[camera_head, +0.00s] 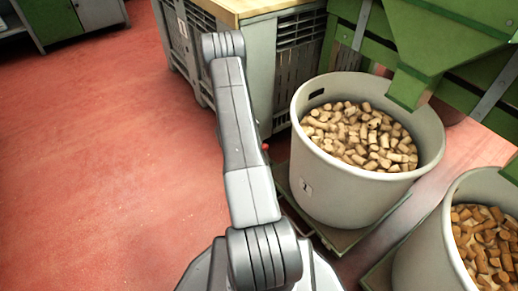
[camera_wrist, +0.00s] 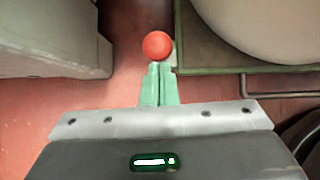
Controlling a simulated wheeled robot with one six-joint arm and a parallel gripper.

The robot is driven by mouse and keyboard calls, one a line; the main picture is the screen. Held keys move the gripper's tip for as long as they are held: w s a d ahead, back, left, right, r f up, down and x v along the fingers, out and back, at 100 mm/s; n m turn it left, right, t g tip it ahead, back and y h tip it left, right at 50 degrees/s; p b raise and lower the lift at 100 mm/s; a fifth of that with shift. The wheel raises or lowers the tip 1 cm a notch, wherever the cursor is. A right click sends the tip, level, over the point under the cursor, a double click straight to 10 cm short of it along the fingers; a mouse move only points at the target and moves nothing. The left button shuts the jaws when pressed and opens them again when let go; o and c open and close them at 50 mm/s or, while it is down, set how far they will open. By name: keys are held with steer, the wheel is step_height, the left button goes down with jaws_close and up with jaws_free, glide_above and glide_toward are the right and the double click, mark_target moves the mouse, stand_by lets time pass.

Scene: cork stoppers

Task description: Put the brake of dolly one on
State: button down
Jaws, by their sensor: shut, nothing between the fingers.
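A grey-white tub (camera_head: 335,190) full of corks stands on a flat green dolly (camera_head: 340,240); its small label is too small to read surely. A red ball knob shows as a small red spot (camera_head: 265,147) beside my arm in the head view. In the wrist view the red knob (camera_wrist: 157,45) is large, beside the corner of the green dolly (camera_wrist: 240,71). My gripper (camera_wrist: 160,68) is shut and empty, its green fingertips right at the knob's near side. I cannot tell whether they touch it. The lever under the knob is hidden.
A second cork tub (camera_head: 440,250) stands at the lower right. A grey crate with a wooden top (camera_head: 262,8) stands behind, close to the knob. A green machine frame (camera_head: 440,45) hangs over the tubs. Red floor (camera_head: 90,170) is clear at left.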

steer(key=shift+w+d+r+g+y+p, duration=0.3)
steer(key=shift+w+d+r+y+p, duration=0.15)
steer(key=shift+d, duration=0.2)
steer(key=shift+w+d+r+g+y+p, duration=0.3)
steer(key=shift+w+d+y+p, duration=0.1)
steer(key=shift+w+d, duration=0.15)
steer(key=w+d, duration=0.4)
steer(key=d, duration=0.2)
steer(key=shift+w+d, duration=0.25)
steer(key=shift+w, duration=0.05)
steer(key=shift+d+f, duration=0.1)
steer(key=d+p+v, duration=0.1)
steer(key=p+v, duration=0.3)
steer(key=v, duration=0.9)
steer(key=shift+w+r+p, duration=0.35)
steer(key=shift+r, duration=0.1)
steer(key=shift+a, duration=0.1)
